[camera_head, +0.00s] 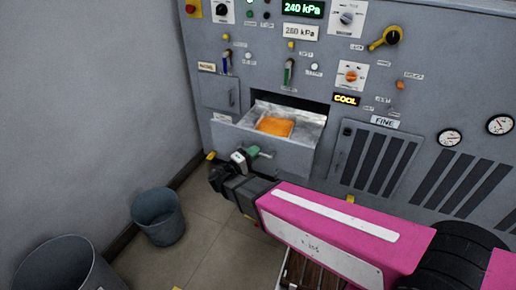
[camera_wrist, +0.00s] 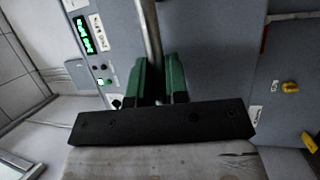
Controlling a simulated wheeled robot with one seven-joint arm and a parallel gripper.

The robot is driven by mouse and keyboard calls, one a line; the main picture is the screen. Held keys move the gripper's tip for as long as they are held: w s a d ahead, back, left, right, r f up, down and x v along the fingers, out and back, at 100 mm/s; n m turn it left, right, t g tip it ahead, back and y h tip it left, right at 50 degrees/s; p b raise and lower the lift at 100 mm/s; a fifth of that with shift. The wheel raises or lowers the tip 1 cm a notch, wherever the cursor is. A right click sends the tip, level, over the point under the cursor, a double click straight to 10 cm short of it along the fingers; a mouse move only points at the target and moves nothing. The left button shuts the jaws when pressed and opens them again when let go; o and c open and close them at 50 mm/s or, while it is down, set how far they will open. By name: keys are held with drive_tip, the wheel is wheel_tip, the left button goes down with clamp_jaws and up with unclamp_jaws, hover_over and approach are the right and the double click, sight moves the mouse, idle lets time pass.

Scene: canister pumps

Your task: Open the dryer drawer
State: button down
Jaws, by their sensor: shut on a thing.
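The dryer drawer (camera_head: 290,154) is a grey metal drawer low on the panel. It stands pulled out from its dark opening, and an orange block-like thing (camera_head: 275,126) lies on its bare metal floor. My gripper (camera_head: 252,154), with green fingers, is at the drawer's front. In the wrist view my gripper (camera_wrist: 159,84) is shut on the drawer's metal bar handle (camera_wrist: 151,40), one finger on each side. In the head view the handle is mostly hidden by the fingers.
Two grey bins, one nearer the panel (camera_head: 158,216) and one in the lower left corner (camera_head: 66,268), stand on the floor left of my arm. A vented panel (camera_head: 375,160) is right of the drawer. A small closed door (camera_head: 219,94) is above left.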

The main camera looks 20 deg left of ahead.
drive_tip(key=shift+s, duration=0.3)
drive_tip(key=shift+a, duration=0.1)
drive_tip(key=c, duration=1.1)
unclamp_jaws()
drive_tip(key=shift+c, duration=0.2)
drive_tip(key=v, duration=1)
drive_tip(key=shift+s+a+f, duration=0.2)
drive_tip(key=shift+s+a, duration=0.05)
drive_tip(key=shift+s, duration=0.05)
drive_tip(key=shift+s, duration=0.1)
